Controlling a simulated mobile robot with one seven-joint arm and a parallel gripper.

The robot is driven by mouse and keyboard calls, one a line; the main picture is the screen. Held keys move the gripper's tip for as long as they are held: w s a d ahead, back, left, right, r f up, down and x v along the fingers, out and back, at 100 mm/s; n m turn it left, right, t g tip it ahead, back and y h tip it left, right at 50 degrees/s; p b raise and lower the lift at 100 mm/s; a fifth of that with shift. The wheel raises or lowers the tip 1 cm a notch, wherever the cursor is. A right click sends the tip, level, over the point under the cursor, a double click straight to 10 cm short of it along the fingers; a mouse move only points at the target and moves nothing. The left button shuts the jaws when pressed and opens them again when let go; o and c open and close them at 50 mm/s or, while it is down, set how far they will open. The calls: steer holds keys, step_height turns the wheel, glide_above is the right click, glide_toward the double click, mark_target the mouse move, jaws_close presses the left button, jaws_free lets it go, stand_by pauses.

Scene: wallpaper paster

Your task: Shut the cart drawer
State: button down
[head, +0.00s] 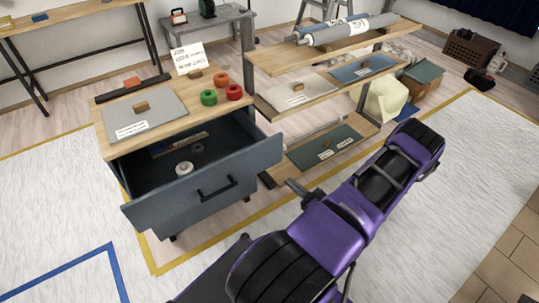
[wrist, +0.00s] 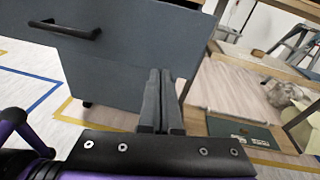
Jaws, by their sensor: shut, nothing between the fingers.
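The cart drawer (head: 203,183) is dark blue-grey and stands pulled out under the wooden cart top (head: 178,100). Its black handle (head: 218,190) is on the front panel, and the handle also shows at upper left in the wrist view (wrist: 65,30). A white roll (head: 184,168) and a darker ring lie inside. My gripper (head: 290,184) is shut and empty, to the right of the drawer front in the head view. In the wrist view its fingers (wrist: 160,75) overlap the right part of the drawer front; I cannot tell whether they touch.
A wooden shelf rack (head: 310,95) with plates and wrapped rolls stands right of the cart. Green and red rolls (head: 221,94), a grey plate and a sign are on the cart top. A box (head: 422,80) and draped cloth stand further right.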

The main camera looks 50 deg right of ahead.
steer(key=r+m+t+h, duration=0.1)
steer(key=r+m+h, duration=0.1)
glide_toward(268, 151)
steer(key=x, duration=0.7)
steer(key=shift+a+r, duration=0.1)
